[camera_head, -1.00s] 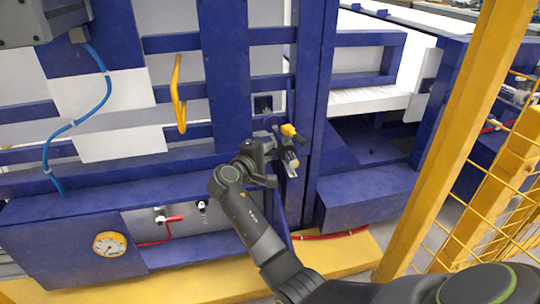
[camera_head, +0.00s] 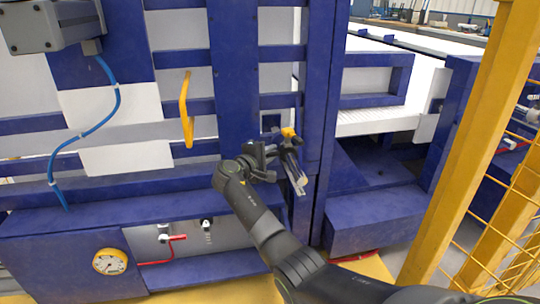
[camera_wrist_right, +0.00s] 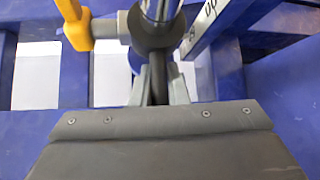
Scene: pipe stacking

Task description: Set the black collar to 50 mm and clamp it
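The black collar (camera_wrist_right: 155,28) sits around a shiny round rod (camera_wrist_right: 160,8) in the right wrist view. A yellow lever (camera_wrist_right: 75,28) sticks out from the collar's left side. In the head view the yellow lever (camera_head: 289,133) shows at the collar's upper end. A pale graduated scale (camera_head: 295,170) runs down beside it; its end also shows in the wrist view (camera_wrist_right: 206,20), with markings too partial to read. My right gripper (camera_wrist_right: 158,82) has its grey fingers against both sides of a dark part below the collar ring. The left gripper is out of view.
Blue machine posts (camera_head: 318,130) stand close to the right of the collar. A yellow handle (camera_head: 186,110) hangs to the left. A pressure gauge (camera_head: 110,261) and red lever (camera_head: 178,238) are lower left. A yellow guard post (camera_head: 470,130) stands right.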

